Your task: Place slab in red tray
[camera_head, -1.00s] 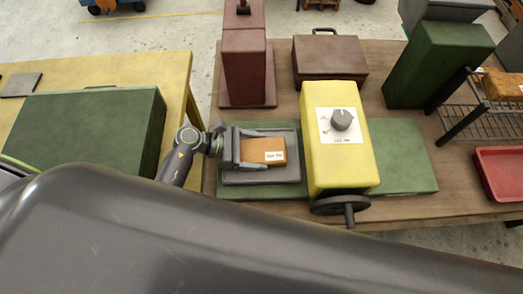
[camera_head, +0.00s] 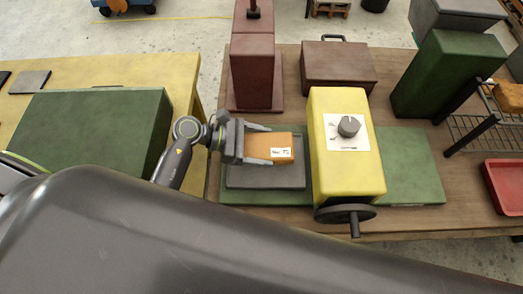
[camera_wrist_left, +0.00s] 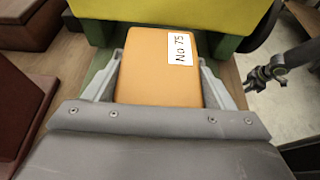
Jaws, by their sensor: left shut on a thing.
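The slab (camera_head: 274,146) is an orange-brown block with a white label. My left gripper (camera_head: 268,147) is shut on it, with a finger along each side. The slab appears raised a little over the dark grey plate (camera_head: 262,178) beside the yellow machine. In the left wrist view the slab (camera_wrist_left: 155,68) lies between the two fingers (camera_wrist_left: 160,80), its label reading "No 75". The red tray (camera_head: 505,184) is at the right edge of the head view, partly cut off, and its visible floor is bare.
The yellow machine (camera_head: 343,160) with a dial and handwheel stands right of the slab, between it and the red tray. A dark red block (camera_head: 252,75) and case (camera_head: 338,67) stand behind. A wire rack (camera_head: 485,130) holds another orange-brown block (camera_head: 508,97).

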